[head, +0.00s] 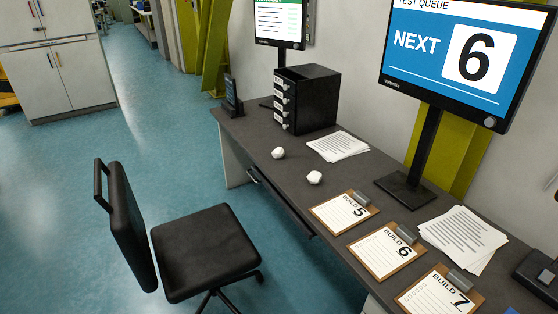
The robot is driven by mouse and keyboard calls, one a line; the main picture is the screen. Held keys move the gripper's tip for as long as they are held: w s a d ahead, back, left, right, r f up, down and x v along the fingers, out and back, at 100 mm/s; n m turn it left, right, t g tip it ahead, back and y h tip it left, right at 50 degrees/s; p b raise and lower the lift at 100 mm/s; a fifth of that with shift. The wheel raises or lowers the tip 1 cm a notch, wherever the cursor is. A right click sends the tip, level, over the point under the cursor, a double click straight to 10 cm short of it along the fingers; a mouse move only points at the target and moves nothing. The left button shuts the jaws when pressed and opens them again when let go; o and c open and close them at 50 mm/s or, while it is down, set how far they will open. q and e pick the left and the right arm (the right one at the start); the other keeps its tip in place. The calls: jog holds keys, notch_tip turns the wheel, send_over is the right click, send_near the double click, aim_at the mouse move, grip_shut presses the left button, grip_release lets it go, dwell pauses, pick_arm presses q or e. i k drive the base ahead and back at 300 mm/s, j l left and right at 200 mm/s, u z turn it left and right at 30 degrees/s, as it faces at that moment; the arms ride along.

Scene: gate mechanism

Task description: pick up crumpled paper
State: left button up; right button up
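Two small white crumpled paper balls lie on the dark grey desk. One crumpled paper (278,152) is near the desk's front edge, in front of the black drawer box. The other crumpled paper (314,177) lies a little to its right and closer to the clipboards. The two balls are apart from each other, and both are fully visible. Neither of my grippers shows in the head view.
The desk (262,136) also holds a black drawer box (306,98), paper stacks (337,146), several clipboards (344,211) and a monitor (462,52) on a stand. A black chair (204,250) stands before the desk. Blue floor (90,190) is open at left.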

aim_at(278, 152)
jog(key=i+j+u, duration=0.15)
jog(key=j+u, duration=0.25)
jog(key=j, duration=0.2)
jog(key=i+j+u, duration=0.25)
jog(key=j+u, duration=0.15)
jog(key=j, duration=0.2)
jog(key=i+j+u, duration=0.7)
jog(key=j+u, duration=0.15)
jog(key=i+j+z, duration=0.15)
jog(key=i, duration=0.25)
jog(key=i+j+z, duration=0.15)
jog(key=i, duration=0.3)
jog(key=i+j+z, duration=0.15)
jog(key=i, duration=0.25)
jog(key=i+z, duration=0.55)
jog(key=z, duration=0.3)
jog(key=i+j+z, duration=0.2)
jog(key=z, duration=0.2)
jog(key=i+j+z, duration=0.25)
jog(key=z, duration=0.2)
jog(key=i+j+z, duration=0.25)
jog(key=z, duration=0.15)
jog(key=j, duration=0.1)
